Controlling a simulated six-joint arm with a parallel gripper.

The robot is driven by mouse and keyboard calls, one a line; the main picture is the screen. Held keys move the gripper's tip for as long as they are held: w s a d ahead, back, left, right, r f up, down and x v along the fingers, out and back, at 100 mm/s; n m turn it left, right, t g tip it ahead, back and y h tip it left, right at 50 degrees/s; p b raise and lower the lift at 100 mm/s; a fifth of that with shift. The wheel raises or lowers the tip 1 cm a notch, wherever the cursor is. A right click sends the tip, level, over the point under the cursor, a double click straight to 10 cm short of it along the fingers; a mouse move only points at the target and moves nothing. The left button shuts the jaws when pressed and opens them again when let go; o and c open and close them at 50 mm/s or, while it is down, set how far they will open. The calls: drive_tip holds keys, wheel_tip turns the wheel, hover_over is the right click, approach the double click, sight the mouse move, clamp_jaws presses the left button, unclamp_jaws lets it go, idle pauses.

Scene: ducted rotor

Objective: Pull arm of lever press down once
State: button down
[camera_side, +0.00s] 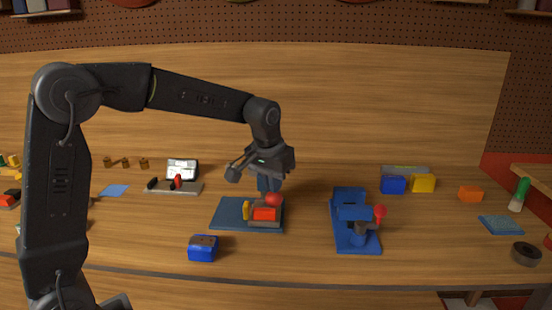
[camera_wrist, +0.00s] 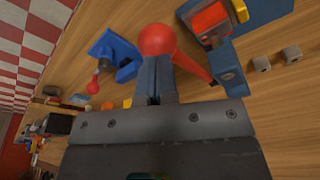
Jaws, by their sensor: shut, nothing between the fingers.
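My gripper (camera_side: 268,186) is shut and empty, pointing down over a red ball knob (camera_side: 273,199). In the wrist view the shut blue-grey fingertips (camera_wrist: 156,68) meet the knob (camera_wrist: 157,39) in the picture; I cannot tell whether they touch. A red lever arm (camera_wrist: 192,66) runs from the knob to a device with a red block (camera_side: 264,214) and a yellow part (camera_side: 246,210), standing on a blue plate (camera_side: 225,214). A separate blue press-like device (camera_side: 350,205) with its own red knob (camera_side: 380,212) stands to the right. I cannot tell for certain which is the lever press.
A blue box (camera_side: 203,248) lies near the front edge. Blue (camera_side: 393,185) and yellow (camera_side: 422,183) blocks sit behind the right device, with an orange block (camera_side: 471,194) farther right. A small lit screen (camera_side: 182,169) stands at the left. Bare wood separates the two devices.

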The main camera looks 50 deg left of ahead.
sight(273, 201)
drive_tip(key=shift+f, duration=0.15)
drive_tip(key=shift+s+x, duration=0.2)
drive_tip(key=shift+x, duration=0.8)
drive_tip(key=shift+d, duration=0.1)
drive_tip(key=shift+x, duration=0.95)
drive_tip(key=shift+s+f, duration=0.2)
drive_tip(key=shift+f, duration=0.7)
wheel_tip(273, 201, up, 16)
drive_tip(key=w+a, duration=0.2)
drive_tip(key=shift+f, duration=0.25)
idle(0.6)
